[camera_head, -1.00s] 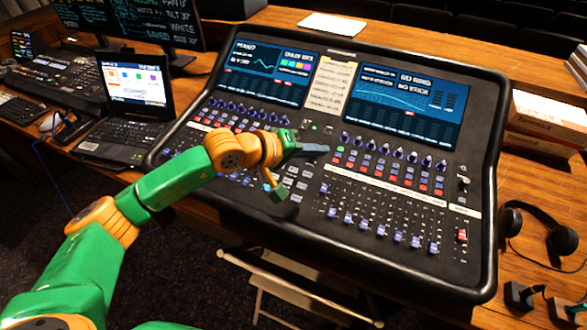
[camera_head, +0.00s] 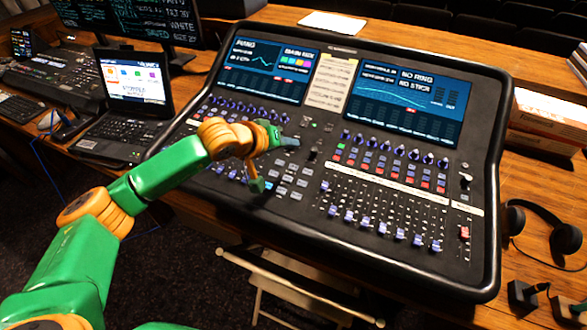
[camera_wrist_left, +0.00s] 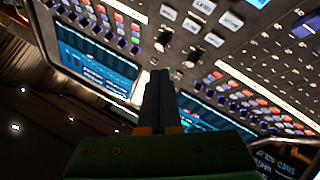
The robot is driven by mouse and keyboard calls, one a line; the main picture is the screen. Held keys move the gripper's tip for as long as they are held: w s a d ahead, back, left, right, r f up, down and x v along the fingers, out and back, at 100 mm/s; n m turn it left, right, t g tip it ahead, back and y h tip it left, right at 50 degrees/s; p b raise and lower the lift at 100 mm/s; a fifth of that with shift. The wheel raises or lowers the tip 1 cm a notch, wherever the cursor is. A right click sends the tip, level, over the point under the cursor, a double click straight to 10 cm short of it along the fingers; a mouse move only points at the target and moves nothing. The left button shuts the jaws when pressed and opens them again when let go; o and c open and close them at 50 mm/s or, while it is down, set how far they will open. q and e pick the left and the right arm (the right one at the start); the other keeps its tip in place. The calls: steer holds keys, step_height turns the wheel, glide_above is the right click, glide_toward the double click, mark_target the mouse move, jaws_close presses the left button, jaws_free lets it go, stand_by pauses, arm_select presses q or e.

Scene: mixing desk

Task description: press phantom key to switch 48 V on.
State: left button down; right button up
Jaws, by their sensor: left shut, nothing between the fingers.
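The mixing desk (camera_head: 478,250) stands on the wooden table, with two lit screens and rows of knobs, keys and faders. My left gripper (camera_head: 297,143) is shut and empty, over the middle of the desk, above the grey key block (camera_head: 284,186). Whether it touches the desk is not clear. In the left wrist view its closed fingers (camera_wrist_left: 160,80) point at the panel, between a dark knob and a lit screen. Pale labelled keys (camera_wrist_left: 230,20) show there, but their labels are too blurred to read, so I cannot tell which is the phantom key. My right gripper is out of view.
A laptop (camera_head: 133,88) and a smaller console stand to the left of the desk. Headphones (camera_head: 562,240) and white-orange boxes (camera_head: 548,115) lie to the right. A folding chair (camera_head: 290,282) stands in front, below the desk edge.

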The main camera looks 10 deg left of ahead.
mark_target(294, 167)
arm_select(q)
steer(key=f+b, duration=0.1)
steer(key=f, duration=0.1)
steer(key=f+b, duration=0.3)
steer(key=f, duration=0.1)
steer(key=shift+w+f+b, duration=0.3)
steer(key=shift+b, duration=0.05)
steer(key=shift+w, duration=0.1)
steer(key=shift+f, duration=0.1)
stand_by(1.3)
steer(key=shift+f+b, duration=0.35)
steer(key=shift+b, duration=0.45)
steer(key=shift+f+b, duration=0.35)
steer(key=shift+b, duration=0.2)
steer(key=shift+r, duration=0.1)
stand_by(0.5)
steer(key=shift+r+p, duration=0.3)
steer(key=shift+r, duration=0.4)
